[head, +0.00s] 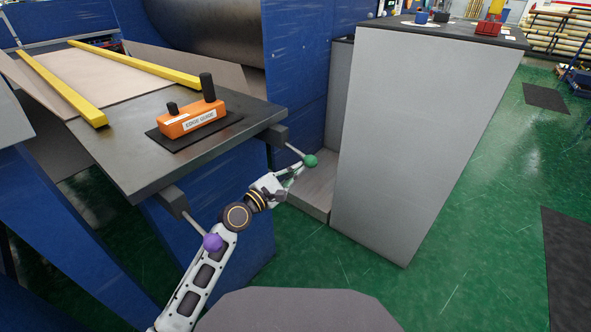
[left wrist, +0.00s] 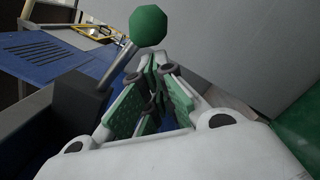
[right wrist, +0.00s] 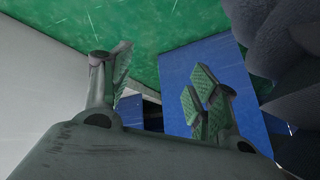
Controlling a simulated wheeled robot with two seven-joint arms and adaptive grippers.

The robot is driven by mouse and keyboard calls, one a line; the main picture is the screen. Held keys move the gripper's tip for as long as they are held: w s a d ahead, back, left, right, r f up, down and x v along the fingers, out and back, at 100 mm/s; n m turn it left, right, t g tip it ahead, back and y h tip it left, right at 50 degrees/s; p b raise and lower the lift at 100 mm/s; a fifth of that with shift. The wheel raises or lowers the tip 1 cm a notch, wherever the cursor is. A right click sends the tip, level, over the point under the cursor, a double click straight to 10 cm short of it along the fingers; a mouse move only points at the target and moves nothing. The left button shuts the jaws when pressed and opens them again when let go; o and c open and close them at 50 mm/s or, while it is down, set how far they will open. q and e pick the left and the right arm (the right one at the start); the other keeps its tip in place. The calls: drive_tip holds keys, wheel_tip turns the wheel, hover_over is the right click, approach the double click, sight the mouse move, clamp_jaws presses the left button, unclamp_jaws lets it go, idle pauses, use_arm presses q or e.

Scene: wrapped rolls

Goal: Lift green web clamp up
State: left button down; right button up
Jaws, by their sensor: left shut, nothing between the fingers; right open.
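The green web clamp is a lever with a green ball knob (head: 310,160) on a grey rod, coming out of a dark block at the table's right corner. The knob also shows at the top of the left wrist view (left wrist: 149,25), with its rod slanting down to the block. My left gripper (head: 296,168) is just below and beside the knob. Its fingers are shut with nothing between them. Whether they touch the knob or rod I cannot tell. My right gripper (right wrist: 160,85) shows only in the right wrist view, open and empty, above the green floor.
A purple-knobbed lever (head: 213,242) sits at the table's near edge, close to my left arm. An orange edge guide block (head: 195,117) lies on the dark table (head: 150,178). A tall grey cabinet (head: 405,130) stands right of the green knob.

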use_arm(q)
drive_tip(key=shift+s+d+r, duration=0.1)
drive_tip(key=shift+d+r, duration=0.05)
drive_tip(key=shift+r, duration=0.05)
use_arm(e)
drive_tip(key=shift+a+r, duration=0.1)
drive_tip(key=shift+r, duration=0.1)
use_arm(q)
drive_tip(key=p, duration=0.1)
drive_tip(key=r+n+p, duration=0.1)
drive_tip(key=p, duration=0.1)
drive_tip(key=shift+s+d+r+n, duration=0.1)
drive_tip(key=shift+s+d+n, duration=0.1)
drive_tip(key=shift+d+n, duration=0.1)
use_arm(e)
drive_tip(key=shift+n+g+h, duration=0.3)
drive_tip(key=shift+g+h, duration=0.1)
drive_tip(key=shift+g, duration=0.2)
drive_tip(key=r, duration=0.2)
drive_tip(key=d+r, duration=0.1)
drive_tip(key=r, duration=0.2)
drive_tip(key=shift+s, duration=0.1)
